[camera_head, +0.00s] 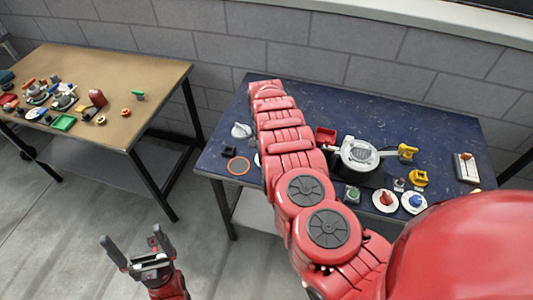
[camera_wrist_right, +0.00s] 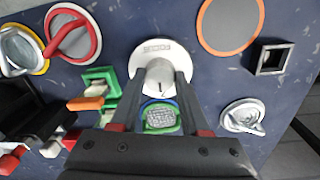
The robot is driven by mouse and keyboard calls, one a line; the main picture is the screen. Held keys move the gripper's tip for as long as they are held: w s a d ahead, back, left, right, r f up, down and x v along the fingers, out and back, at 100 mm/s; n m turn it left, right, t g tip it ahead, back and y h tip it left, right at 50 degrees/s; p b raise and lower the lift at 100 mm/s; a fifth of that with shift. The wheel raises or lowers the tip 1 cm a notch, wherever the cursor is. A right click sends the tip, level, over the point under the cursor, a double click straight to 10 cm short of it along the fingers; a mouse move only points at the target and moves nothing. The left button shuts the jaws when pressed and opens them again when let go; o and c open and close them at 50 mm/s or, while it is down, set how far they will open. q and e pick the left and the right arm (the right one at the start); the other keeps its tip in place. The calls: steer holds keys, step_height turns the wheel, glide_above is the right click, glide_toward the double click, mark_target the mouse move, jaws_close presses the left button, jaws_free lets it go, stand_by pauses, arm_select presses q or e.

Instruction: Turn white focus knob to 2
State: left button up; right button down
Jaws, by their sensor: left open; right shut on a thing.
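A white knob (camera_wrist_right: 161,74) stands on a round white base plate (camera_wrist_right: 179,53) in the right wrist view. My right gripper (camera_wrist_right: 161,82) is shut on this knob, one finger on each side. In the head view my right arm hides the gripper and most of the knob; only a white edge (camera_head: 257,159) shows beside the arm. My left gripper (camera_head: 130,236) is open and empty, low over the floor, away from both tables.
A brown table (camera_head: 150,68) with small parts stands left of the blue table (camera_head: 440,125).

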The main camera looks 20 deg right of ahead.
stand_by(0.3)
steer(key=shift+c, duration=1.9)
jaws_free()
step_height(320, 180, up, 17)
steer(key=b, duration=0.2)
steer(key=shift+w+a+r, duration=0.2)
steer(key=shift+w+a, duration=0.05)
steer(key=shift+w, duration=0.1)
